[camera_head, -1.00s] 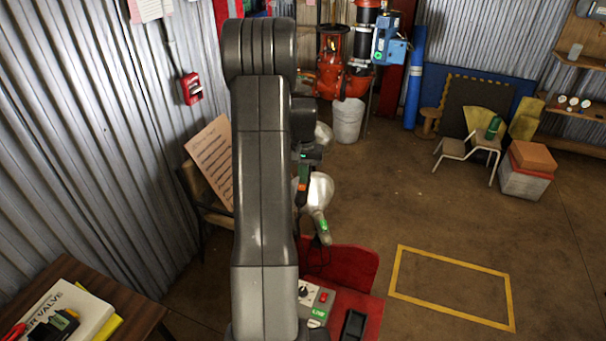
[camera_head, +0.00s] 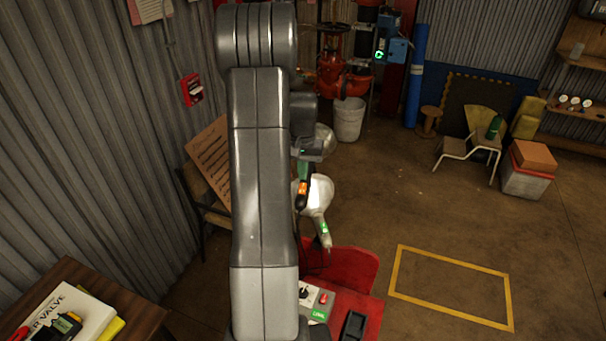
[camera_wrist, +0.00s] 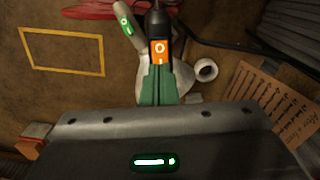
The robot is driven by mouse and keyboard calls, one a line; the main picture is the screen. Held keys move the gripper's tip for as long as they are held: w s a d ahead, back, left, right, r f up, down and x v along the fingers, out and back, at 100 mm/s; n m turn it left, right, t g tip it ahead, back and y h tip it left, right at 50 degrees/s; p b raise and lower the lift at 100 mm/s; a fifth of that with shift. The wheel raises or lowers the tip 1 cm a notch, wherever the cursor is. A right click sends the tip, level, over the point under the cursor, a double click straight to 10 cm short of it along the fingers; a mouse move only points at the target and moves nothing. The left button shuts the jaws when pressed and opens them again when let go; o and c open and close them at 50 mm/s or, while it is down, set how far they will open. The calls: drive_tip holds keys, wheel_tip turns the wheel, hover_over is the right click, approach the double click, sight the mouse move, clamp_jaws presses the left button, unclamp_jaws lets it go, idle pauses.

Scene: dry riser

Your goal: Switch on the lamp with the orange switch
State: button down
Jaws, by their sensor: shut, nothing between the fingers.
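The orange switch (camera_wrist: 159,51) has a white ring mark and sits on a black handle in the wrist view. It also shows in the head view (camera_head: 302,188). My gripper (camera_wrist: 158,67) has its green fingers together, with nothing between them. Its tips are right at the lower edge of the switch; I cannot tell whether they touch it. A pale rounded lamp shade (camera_head: 319,193) is beside the switch, and a pale handle with a green switch (camera_head: 325,228) is just below. In the wrist view the fingers hide part of the shade. I cannot tell whether the lamp is lit.
A red seat or cart (camera_head: 350,268) and a control box with a green label (camera_head: 318,307) are below the lamp. A table with a book (camera_head: 70,318) is at the lower left. A yellow floor outline (camera_head: 452,252) surrounds clear floor at the right.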

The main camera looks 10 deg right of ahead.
sight(303, 185)
wheel_tip(303, 185, up, 10)
drive_tip(key=b, duration=0.1)
drive_tip(key=shift+r+b, duration=0.2)
drive_tip(key=shift+b, duration=0.15)
drive_tip(key=shift+w+d, duration=0.1)
drive_tip(key=shift+f, duration=0.1)
drive_tip(key=s+t+b, duration=0.1)
drive_tip(key=b, duration=0.3)
drive_tip(key=s+a+t+b, duration=0.1)
drive_tip(key=b, duration=0.3)
drive_tip(key=shift+s+h, duration=0.25)
drive_tip(key=shift+h, duration=0.15)
drive_tip(key=f, duration=0.4)
drive_tip(key=w+f, duration=0.1)
drive_tip(key=f, duration=0.4)
drive_tip(key=w+d+f, duration=0.1)
drive_tip(key=f, duration=0.3)
drive_tip(key=shift+w+f, duration=0.25)
drive_tip(key=shift+f, duration=0.05)
